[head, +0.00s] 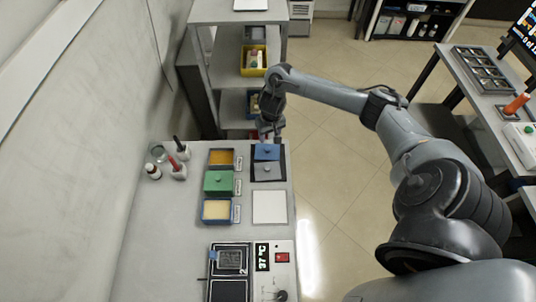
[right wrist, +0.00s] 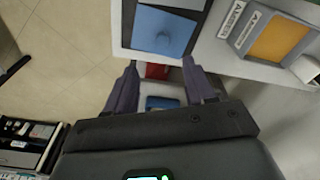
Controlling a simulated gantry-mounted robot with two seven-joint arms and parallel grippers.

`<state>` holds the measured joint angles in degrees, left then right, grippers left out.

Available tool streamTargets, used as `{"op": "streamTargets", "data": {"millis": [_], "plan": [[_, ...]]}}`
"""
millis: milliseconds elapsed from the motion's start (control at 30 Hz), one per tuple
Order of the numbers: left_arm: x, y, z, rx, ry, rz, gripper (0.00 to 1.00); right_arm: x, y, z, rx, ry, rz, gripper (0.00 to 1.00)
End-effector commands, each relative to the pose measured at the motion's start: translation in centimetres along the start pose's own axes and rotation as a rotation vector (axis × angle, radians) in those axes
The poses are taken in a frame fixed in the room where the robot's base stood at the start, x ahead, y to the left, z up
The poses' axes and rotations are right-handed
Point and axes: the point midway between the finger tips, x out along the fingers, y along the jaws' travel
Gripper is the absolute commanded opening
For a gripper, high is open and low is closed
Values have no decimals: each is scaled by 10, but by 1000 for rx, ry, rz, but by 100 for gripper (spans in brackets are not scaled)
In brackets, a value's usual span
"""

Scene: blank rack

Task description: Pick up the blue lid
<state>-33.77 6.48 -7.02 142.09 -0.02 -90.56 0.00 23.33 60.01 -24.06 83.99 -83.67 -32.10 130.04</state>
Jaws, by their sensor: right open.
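The blue lid (head: 266,152) lies flat on a dark mat (head: 283,174) near the far end of the bench. It also shows in the right wrist view (right wrist: 155,32), with a small knob near its middle. My right gripper (head: 271,138) is just beyond the lid on its far side, near the bench's far edge. In the right wrist view its two fingers (right wrist: 160,76) are spread, with nothing held between them. The lid lies ahead of the fingertips, apart from them. My left gripper is not in view.
A grey lid (head: 267,171) lies beside the blue one on the mat. To the left are an orange-filled box (head: 221,158), a box with a green lid (head: 217,182) and a pale-filled box (head: 216,210). A white square plate (head: 269,207) lies nearer. A shelf rack (head: 207,82) stands beyond the bench.

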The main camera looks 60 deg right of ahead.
Motion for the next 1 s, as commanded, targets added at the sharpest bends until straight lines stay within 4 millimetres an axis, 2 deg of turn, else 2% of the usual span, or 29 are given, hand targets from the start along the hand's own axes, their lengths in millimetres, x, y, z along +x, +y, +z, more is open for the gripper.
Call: {"op": "streamTargets", "data": {"millis": [33, 233, 567, 800, 1000], "plan": [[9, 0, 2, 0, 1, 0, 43, 11, -2, 0, 1, 2, -5, 54], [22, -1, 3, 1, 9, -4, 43, 37, -3, 0, 1, 2, -5, 54], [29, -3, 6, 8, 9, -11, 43, 56, -2, 0, 0, 2, -4, 54], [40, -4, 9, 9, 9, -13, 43, 87, 0, 3, 1, 2, -5, 54], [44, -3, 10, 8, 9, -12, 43, 101, 0, 2, -1, 4, -4, 54]]}}
